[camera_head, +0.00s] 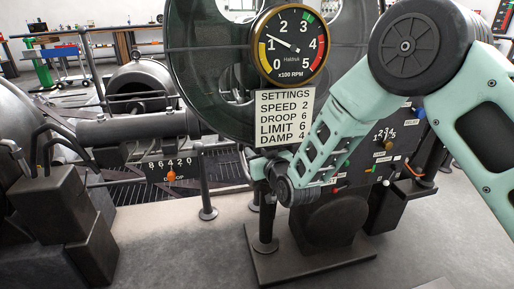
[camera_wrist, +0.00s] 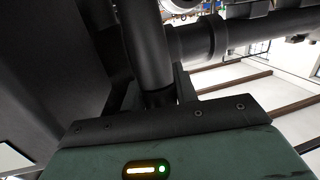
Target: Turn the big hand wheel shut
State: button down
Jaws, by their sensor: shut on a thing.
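My arm reaches down from the upper right in the head view to my gripper (camera_head: 260,166), just below the settings sign. Its jaws are mostly hidden there. In the wrist view my gripper (camera_wrist: 158,100) is shut on a dark round bar (camera_wrist: 150,45), which runs up from the jaws. I cannot tell whether this bar is part of the big hand wheel. No hand wheel is clearly recognizable in either view. A large dark green wheel-like ring (camera_head: 205,75) stands behind the dial in the head view.
The dial (camera_head: 290,45) points a little above 1. The settings sign (camera_head: 284,118) lists speed 2, droop 6, limit 6, damp 4. A droop scale (camera_head: 170,168) with an orange pointer is at left. Railing posts (camera_head: 206,190) stand near my gripper.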

jog(key=shift+r, duration=0.2)
jog(key=c, duration=1.1)
grip_release()
jog(key=shift+s, duration=0.1)
jog(key=v, duration=1.7)
jog(key=shift+s+r, duration=0.15)
jog(key=shift+r, duration=0.05)
jog(key=shift+d, duration=0.1)
